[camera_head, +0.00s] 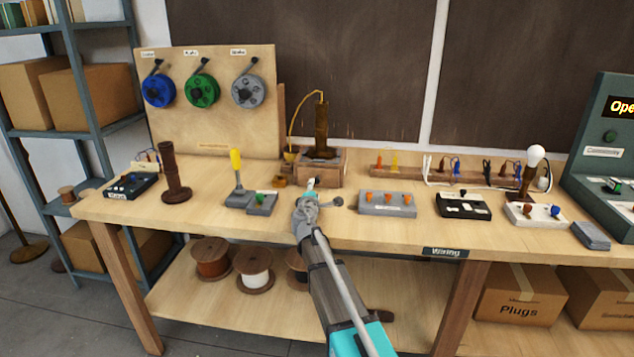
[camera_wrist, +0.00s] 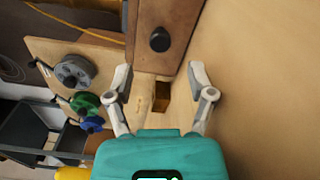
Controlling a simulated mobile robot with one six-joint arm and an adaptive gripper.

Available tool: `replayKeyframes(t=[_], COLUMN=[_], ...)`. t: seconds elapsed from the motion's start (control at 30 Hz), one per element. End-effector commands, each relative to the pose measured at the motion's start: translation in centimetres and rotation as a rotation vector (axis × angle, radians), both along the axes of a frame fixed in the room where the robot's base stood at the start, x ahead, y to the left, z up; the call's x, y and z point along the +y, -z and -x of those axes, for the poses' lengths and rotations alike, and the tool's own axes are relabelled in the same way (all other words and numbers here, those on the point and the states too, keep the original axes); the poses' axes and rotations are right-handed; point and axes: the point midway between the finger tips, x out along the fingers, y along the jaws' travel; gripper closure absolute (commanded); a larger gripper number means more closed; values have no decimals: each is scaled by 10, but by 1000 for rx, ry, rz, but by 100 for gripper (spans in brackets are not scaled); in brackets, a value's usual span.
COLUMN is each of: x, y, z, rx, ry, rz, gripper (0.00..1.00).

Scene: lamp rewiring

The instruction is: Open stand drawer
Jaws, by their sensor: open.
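The wooden stand (camera_head: 330,172) is on the workbench and bears a dark brown lamp post (camera_head: 322,130). In the wrist view, the stand's wooden front (camera_wrist: 150,61) carries a round dark knob (camera_wrist: 159,39). I see no gap around the front, so the drawer looks closed. My gripper (camera_wrist: 160,77) is open, with its two pale fingers spread apart and the knob beyond their tips, not between them. In the head view my gripper (camera_head: 313,190) is just in front of the stand and hides part of its front.
A grey block with orange knobs (camera_head: 387,205) is to the right. Wire spools (camera_head: 203,90) hang on a board behind.

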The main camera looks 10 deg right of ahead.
Motion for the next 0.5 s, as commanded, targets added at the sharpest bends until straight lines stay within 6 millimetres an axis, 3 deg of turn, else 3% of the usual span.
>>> replayKeyframes(t=[0.2,0.5], x=[-11,-20], y=[0,0], z=[-36,-61], rx=[0,0], ry=[1,1], rz=[0,0], gripper=[30,30])
